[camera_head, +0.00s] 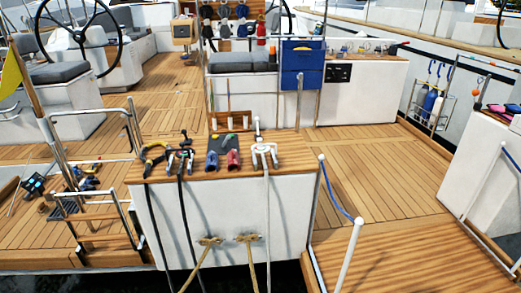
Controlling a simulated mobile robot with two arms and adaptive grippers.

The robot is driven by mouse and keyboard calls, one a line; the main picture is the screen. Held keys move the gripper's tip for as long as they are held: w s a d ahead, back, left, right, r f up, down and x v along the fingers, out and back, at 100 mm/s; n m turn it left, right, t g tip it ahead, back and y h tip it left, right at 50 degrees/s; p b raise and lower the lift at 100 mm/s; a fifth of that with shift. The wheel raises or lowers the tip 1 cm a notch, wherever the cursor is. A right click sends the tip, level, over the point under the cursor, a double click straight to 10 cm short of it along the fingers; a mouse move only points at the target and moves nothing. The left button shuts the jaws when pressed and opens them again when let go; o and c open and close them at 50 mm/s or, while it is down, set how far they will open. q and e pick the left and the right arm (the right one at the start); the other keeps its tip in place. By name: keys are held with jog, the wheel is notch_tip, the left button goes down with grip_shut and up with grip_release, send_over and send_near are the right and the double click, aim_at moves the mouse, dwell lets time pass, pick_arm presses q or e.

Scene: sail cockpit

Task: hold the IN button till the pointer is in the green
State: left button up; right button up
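I cannot make out an IN button, a pointer or a green zone; any such detail is too small to read here. A small black panel (338,73) with light marks is set in the face of the white console at the back right. I cannot tell whether it carries the button or the gauge. Neither of my grippers can be made out in the head view.
A wood-topped white locker (225,215) stands in front, with several tools and hanging cables. Open teak deck (375,175) lies to the right. A steering wheel (80,38) stands at the back left.

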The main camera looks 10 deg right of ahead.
grip_shut()
dwell(1.1)
jog(key=shift+d, duration=0.1)
